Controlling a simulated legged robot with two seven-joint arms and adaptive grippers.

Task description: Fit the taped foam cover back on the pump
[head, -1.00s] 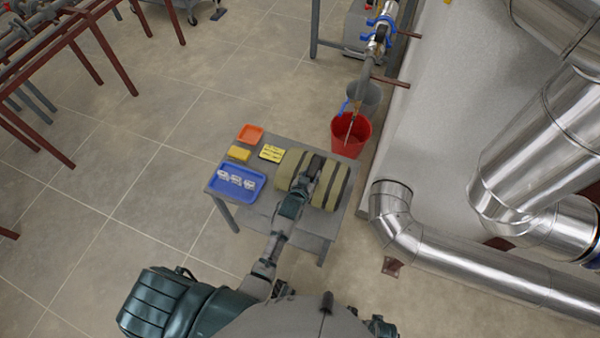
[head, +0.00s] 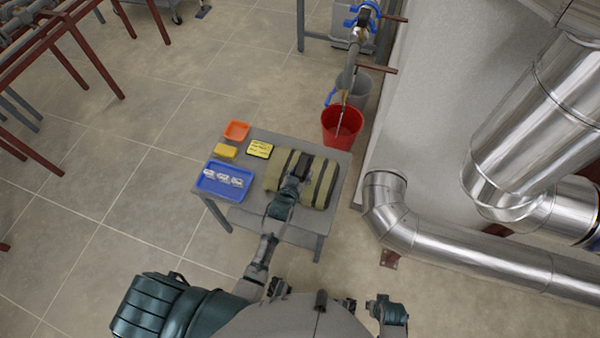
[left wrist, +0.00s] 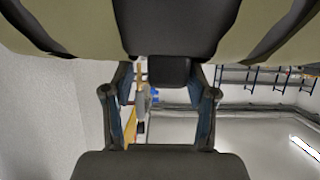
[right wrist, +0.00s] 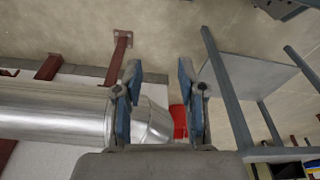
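The foam cover, an olive roll with dark tape bands (head: 322,187), lies on a small grey table in the head view. It fills the top of the left wrist view (left wrist: 85,25). A dark block (left wrist: 168,70) shows at its middle band. My left gripper (head: 302,165) is over the cover's middle. In the left wrist view its fingers (left wrist: 163,80) are spread either side of the block, with gaps showing. My right gripper (right wrist: 158,85) is open and empty, off the table. I cannot tell for sure which part is the pump; a pipe with blue fittings (head: 362,18) stands at the back.
The table (head: 240,215) also holds a blue tray (head: 225,192), a yellow sponge (head: 225,151), an orange tray (head: 236,130) and a yellow label (head: 259,149). A red bucket (head: 342,138) stands behind it. Shiny ducting (head: 470,255) runs along the right; open floor lies left.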

